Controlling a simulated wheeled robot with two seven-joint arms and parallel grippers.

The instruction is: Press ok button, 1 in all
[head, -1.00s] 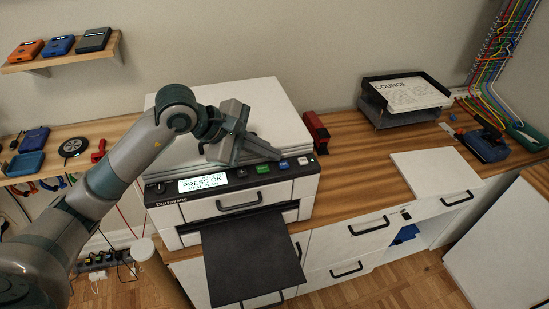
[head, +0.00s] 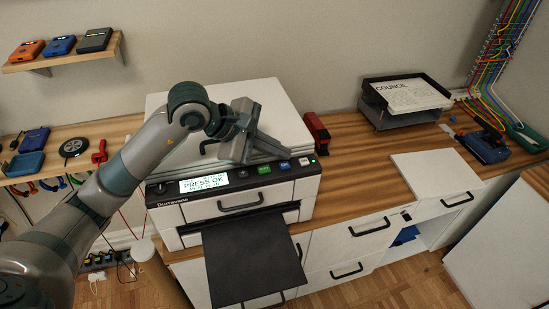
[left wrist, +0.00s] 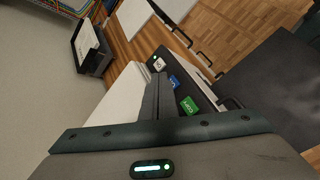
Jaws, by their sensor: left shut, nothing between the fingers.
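The printer (head: 238,201) stands on the desk, and its lit display (head: 204,183) reads "PRESS OK". On its front panel, right of the display, are a green button (head: 264,169), a blue button (head: 285,165) and a white button (head: 304,161). The left wrist view also shows the green (left wrist: 188,105), blue (left wrist: 174,81) and white (left wrist: 159,65) buttons; their labels are too small to read surely. My left gripper (head: 287,153) is shut and empty, its tips just behind the blue and white buttons. I cannot see it touching any button. My right gripper is not in view.
A black output tray (head: 250,255) sticks out below the panel. A red stapler-like object (head: 316,133) stands close to the printer's right side. A paper tray (head: 405,100) is farther right. The desk between them is clear.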

